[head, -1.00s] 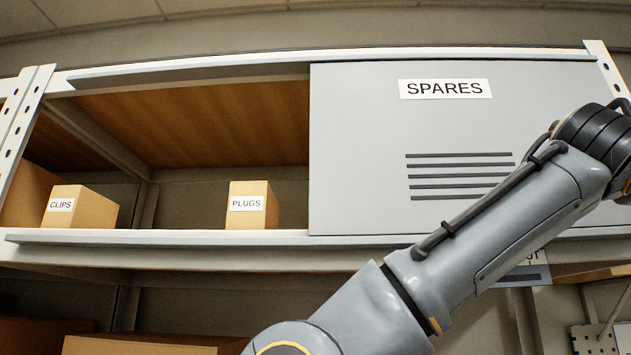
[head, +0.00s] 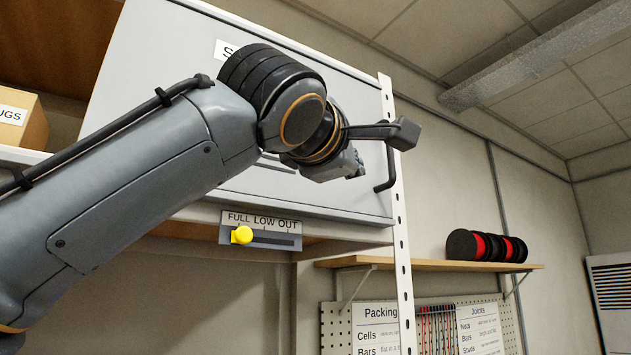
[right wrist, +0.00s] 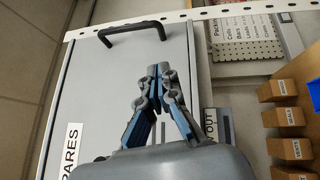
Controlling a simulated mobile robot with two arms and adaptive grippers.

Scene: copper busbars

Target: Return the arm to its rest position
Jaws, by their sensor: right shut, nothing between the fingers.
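My right arm crosses the head view from the lower left, over the grey SPARES door (head: 150,75). My right gripper (head: 352,170) is at its far end, partly hidden behind the wrist, in front of the door's right part. In the right wrist view, the right gripper (right wrist: 160,75) is shut and empty, its fingertips together in front of the door (right wrist: 100,85). The black door handle (right wrist: 133,32) lies beyond the fingertips, apart from them in that picture; it also shows in the head view (head: 388,168). My left gripper is not in view.
A FULL LOW OUT slider with a yellow knob (head: 242,235) is below the door. A white perforated post (head: 400,230) stands right of the door. A wall shelf (head: 430,264) holds black and red discs (head: 487,246). Small brown boxes (right wrist: 285,88) line the wrist view's right side.

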